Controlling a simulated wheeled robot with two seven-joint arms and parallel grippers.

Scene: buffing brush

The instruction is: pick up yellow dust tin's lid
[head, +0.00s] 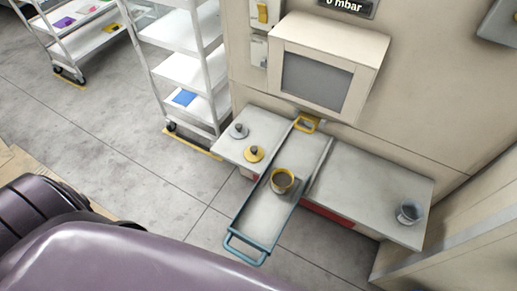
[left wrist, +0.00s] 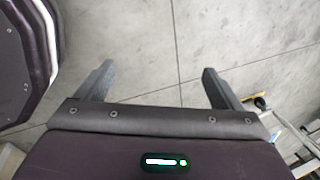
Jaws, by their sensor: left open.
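A yellow lid with a dark knob (head: 253,154) lies on the left part of the grey bench in the head view. A yellow tin (head: 282,181), open at the top with dark contents, stands on the sliding tray to the right of the lid. A grey lid with a dark knob (head: 238,131) lies just behind the yellow lid. In the left wrist view my left gripper (left wrist: 155,82) is open and empty, with bare floor between its fingers. It is away from the lids. My right gripper is not in view.
The tray (head: 256,222) has a blue handle at its front and a yellow handle (head: 306,123) at the back. A grey tin (head: 408,213) stands at the bench's right end. A boxy unit (head: 316,80) overhangs the back. A white shelf cart (head: 188,70) stands left of the bench.

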